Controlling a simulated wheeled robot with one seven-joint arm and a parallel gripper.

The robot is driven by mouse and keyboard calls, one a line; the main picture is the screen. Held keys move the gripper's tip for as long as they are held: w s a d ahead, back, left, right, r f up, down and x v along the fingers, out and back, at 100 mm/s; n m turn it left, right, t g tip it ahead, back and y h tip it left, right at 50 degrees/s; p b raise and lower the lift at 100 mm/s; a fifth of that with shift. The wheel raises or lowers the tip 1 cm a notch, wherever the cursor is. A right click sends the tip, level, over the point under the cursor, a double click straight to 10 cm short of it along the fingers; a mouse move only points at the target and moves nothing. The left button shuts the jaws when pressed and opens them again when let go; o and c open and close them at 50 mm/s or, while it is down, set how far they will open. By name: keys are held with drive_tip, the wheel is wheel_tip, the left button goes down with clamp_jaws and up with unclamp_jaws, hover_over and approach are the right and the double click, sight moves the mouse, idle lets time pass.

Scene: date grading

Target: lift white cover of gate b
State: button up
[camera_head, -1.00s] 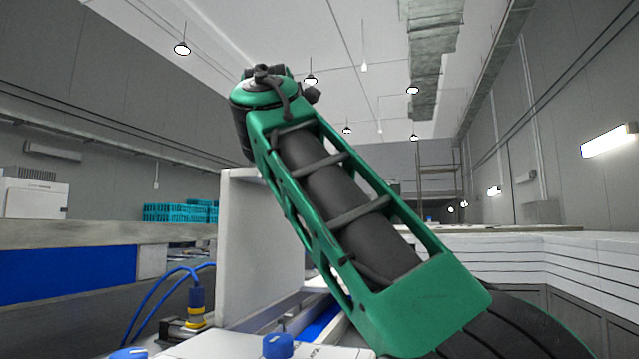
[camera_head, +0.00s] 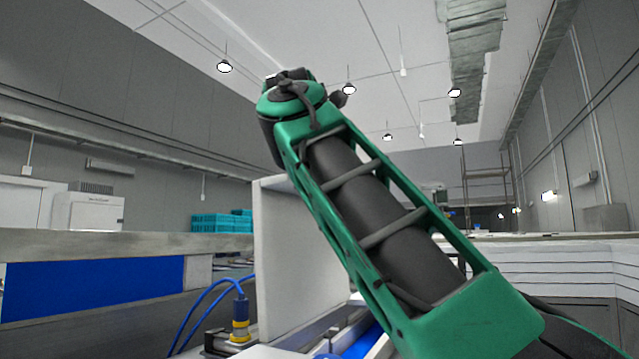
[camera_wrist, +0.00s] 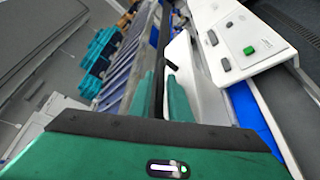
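A pale upright panel (camera_head: 283,255) stands left of my arm in the head view. It may be the white cover of gate b, but no label is readable. In the wrist view a white curved piece (camera_wrist: 184,72) lies just beyond my gripper (camera_wrist: 160,90). Two green finger parts show close to each other with a dark bar between them. I cannot tell whether they touch or hold anything. My gripper is not clearly seen in the head view; my green arm slopes up across its middle.
A white control panel with a green button (camera_wrist: 249,50) lies right of my gripper in the wrist view. Blue cables with a yellow-banded connector (camera_head: 240,318) stand left of the panel. Teal crates (camera_head: 220,222) sit farther back, also in the wrist view (camera_wrist: 98,55).

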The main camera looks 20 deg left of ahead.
drive_tip(key=shift+w+d, duration=0.1)
drive_tip(key=shift+w, duration=0.05)
drive_tip(key=shift+v, duration=5.3)
